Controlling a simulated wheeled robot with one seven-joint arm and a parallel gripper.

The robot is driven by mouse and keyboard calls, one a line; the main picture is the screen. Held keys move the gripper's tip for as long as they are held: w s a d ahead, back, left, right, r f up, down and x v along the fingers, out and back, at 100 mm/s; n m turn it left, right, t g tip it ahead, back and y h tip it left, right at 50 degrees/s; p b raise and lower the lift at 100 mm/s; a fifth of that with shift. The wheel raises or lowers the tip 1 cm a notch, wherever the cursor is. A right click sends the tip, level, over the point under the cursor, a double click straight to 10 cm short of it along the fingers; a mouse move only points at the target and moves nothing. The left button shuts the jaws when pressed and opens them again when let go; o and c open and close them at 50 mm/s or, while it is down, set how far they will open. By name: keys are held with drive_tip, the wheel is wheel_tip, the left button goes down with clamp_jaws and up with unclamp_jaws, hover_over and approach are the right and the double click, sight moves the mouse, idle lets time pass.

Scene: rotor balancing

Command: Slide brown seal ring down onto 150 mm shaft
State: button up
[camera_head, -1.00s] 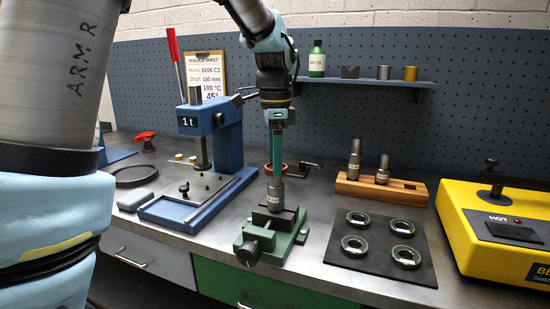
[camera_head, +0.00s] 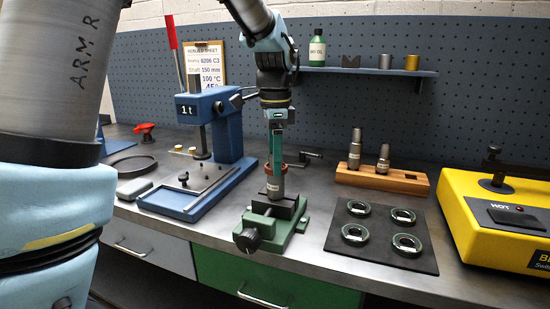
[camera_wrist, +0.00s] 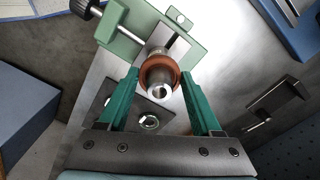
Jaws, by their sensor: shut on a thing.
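The brown seal ring (camera_head: 267,169) is held by my gripper (camera_head: 277,163) at the top of the grey shaft (camera_head: 275,187). The shaft stands upright in the green vise (camera_head: 285,236); its small label is not readable. In the wrist view, the ring (camera_wrist: 147,72) is around the shaft, whose bright hollow end (camera_wrist: 159,91) pokes through toward the camera. My gripper's green fingers (camera_wrist: 159,74) are on either side of the ring, shut on it. In the head view the fingers hide part of the ring and shaft top.
A blue press (camera_head: 222,125) stands to the left. A wooden block (camera_head: 400,180) with two stepped posts is to the right, behind a dark mat (camera_head: 381,244) with several bearings. A yellow heater (camera_head: 480,210) is at the far right.

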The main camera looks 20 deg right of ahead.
drive_tip(key=o, duration=1.3)
drive_tip(key=shift+c, duration=0.2)
wheel_tip(320, 180, up, 9)
drive_tip(key=p, duration=0.8)
drive_tip(key=shift+r, duration=0.1)
drive_tip(key=shift+a, duration=0.1)
drive_tip(key=w+a+f+n, duration=0.1)
drive_tip(key=a+f+n, duration=0.25)
drive_tip(key=a, duration=0.35)
drive_tip(key=w+a+f+n, duration=0.1)
drive_tip(key=a+f+n, duration=0.1)
drive_tip(key=a+n, duration=0.4)
drive_tip(key=s+a+f+n, duration=0.2)
drive_tip(key=a+n, duration=0.1)
drive_tip(key=a, duration=0.2)
drive_tip(key=s+a+f+n+t, duration=0.1)
drive_tip(key=s+a+f+n, duration=0.1)
drive_tip(key=a, duration=0.4)
drive_tip(key=s+a+f+n, duration=0.2)
drive_tip(key=a+n, duration=0.3)
drive_tip(key=shift+a+t, duration=0.3)
drive_tip(key=shift+a, duration=0.05)
